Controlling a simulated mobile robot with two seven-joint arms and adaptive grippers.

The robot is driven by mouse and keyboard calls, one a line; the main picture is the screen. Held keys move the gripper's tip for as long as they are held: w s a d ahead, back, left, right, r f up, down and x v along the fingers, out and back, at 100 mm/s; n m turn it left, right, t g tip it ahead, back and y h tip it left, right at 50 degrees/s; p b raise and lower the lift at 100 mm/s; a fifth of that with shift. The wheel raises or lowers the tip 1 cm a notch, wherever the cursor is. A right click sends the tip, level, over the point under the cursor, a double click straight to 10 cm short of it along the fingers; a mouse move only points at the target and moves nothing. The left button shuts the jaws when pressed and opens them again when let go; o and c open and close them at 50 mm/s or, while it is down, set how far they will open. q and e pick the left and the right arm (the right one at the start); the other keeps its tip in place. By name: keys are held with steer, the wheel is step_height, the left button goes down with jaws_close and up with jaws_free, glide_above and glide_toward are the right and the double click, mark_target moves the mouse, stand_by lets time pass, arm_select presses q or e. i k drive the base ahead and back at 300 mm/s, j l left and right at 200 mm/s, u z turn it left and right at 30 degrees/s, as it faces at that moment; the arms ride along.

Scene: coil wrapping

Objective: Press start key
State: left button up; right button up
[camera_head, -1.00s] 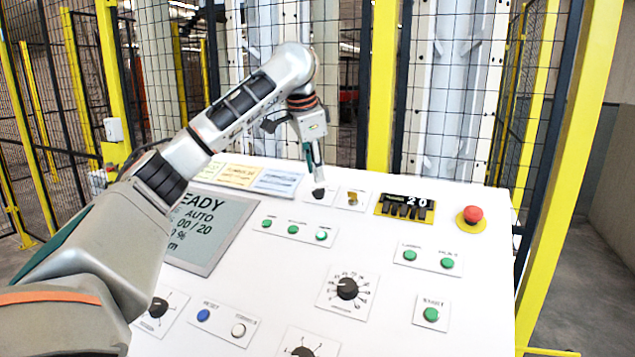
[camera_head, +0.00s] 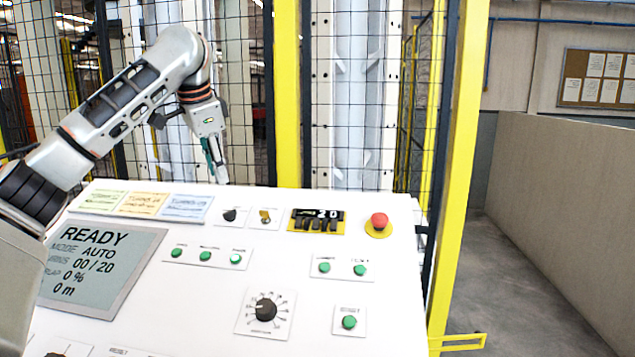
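A white control panel (camera_head: 300,270) fills the lower middle of the view. A green button (camera_head: 348,322) sits on its own small square plate at the panel's lower right; its label is blurred but looks like START. My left arm comes in from the left. My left gripper (camera_head: 216,165) points down near the panel's back edge, above and left of a black selector knob (camera_head: 231,215), and appears apart from it. Its fingers look close together, with nothing between them. It is well away from the green button. My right gripper is not in view.
A red emergency button (camera_head: 379,221) stands up at the panel's back right. A yellow-framed mesh fence (camera_head: 463,150) stands behind; floor is free at right.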

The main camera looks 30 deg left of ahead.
mark_target(348, 321)
steer(key=k+l, duration=0.15)
steer(key=l, duration=0.25)
steer(key=k+l, duration=0.1)
steer(key=l, duration=0.3)
steer(key=k+l, duration=0.15)
steer(key=l, duration=0.25)
steer(key=k+l, duration=0.15)
steer(key=l, duration=0.25)
steer(key=k+l, duration=0.15)
steer(key=l, duration=0.25)
